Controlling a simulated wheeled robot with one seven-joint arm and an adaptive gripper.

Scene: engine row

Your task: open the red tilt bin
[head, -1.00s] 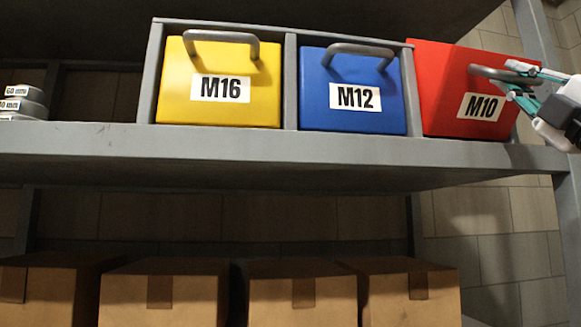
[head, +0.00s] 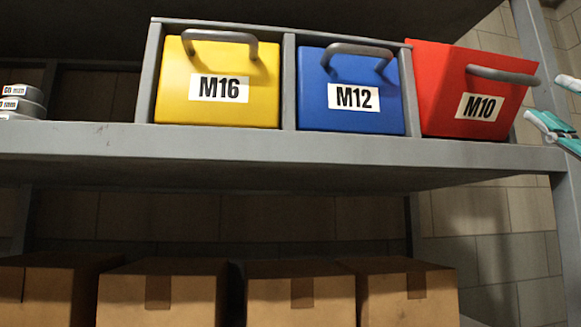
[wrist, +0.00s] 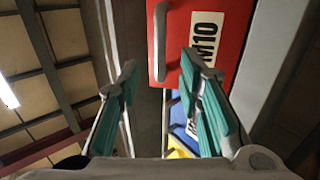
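The red tilt bin (head: 468,98), labelled M10, is the rightmost of the bins on the shelf. Its front leans out at the top, past the faces of the blue and yellow bins. Its grey bar handle (head: 502,75) is free. My gripper (head: 547,100) is at the right edge of the head view, just right of the bin and apart from it. In the wrist view my gripper (wrist: 161,67) has its teal-padded fingers spread with nothing between them. The red bin (wrist: 222,45) and handle (wrist: 160,42) lie beyond the fingertips there. The bin's inside is hidden.
The blue M12 bin (head: 352,108) and yellow M16 bin (head: 215,112) sit shut to the left in the grey rack. A shelf upright (head: 541,70) stands at the right. Cardboard boxes (head: 300,295) fill the space below the shelf (head: 290,150).

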